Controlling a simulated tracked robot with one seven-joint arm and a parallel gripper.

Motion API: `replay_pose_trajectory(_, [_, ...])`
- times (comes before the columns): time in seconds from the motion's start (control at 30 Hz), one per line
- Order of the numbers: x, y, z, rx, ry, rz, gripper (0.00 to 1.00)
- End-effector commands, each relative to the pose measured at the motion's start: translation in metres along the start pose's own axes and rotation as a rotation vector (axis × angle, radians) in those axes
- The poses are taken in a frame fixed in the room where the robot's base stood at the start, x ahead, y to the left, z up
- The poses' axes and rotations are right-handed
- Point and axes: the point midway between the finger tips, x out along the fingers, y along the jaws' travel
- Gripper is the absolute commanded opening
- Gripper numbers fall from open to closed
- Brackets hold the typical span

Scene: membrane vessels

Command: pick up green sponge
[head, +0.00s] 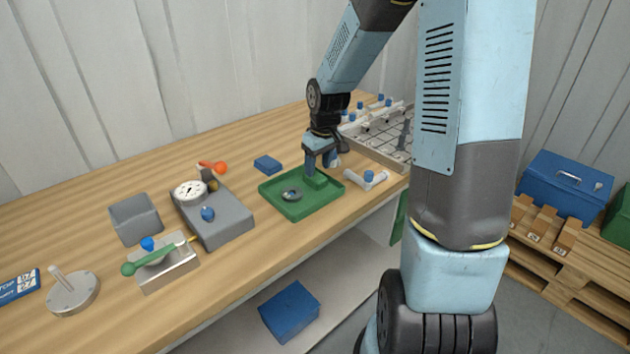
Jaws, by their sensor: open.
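A green tray (270,204) lies on the wooden bench. A small green block that looks like the green sponge (316,182) sits in the back right part of the tray, close in colour to it. My gripper (319,172) points down over the sponge, with its fingers open at or just above it. The fingers partly hide the sponge, and I cannot tell whether they touch it.
A round metal piece (292,195) lies in the same tray. A blue block (267,164) is behind it, and a white fitting with a blue knob (368,177) is to the right. A grey gauge box (222,224) stands left. Bare bench lies between the box and tray.

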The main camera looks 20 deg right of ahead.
Motion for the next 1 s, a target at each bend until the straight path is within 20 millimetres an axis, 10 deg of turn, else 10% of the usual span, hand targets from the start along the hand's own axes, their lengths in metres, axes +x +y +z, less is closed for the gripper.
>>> replay_pose_trajectory(0.63, [0.041,-0.001,-0.004,-0.001,0.000,0.000,0.54])
replay_pose_trajectory(1.0, [0.041,-0.001,-0.004,-0.001,-0.001,0.000,0.20])
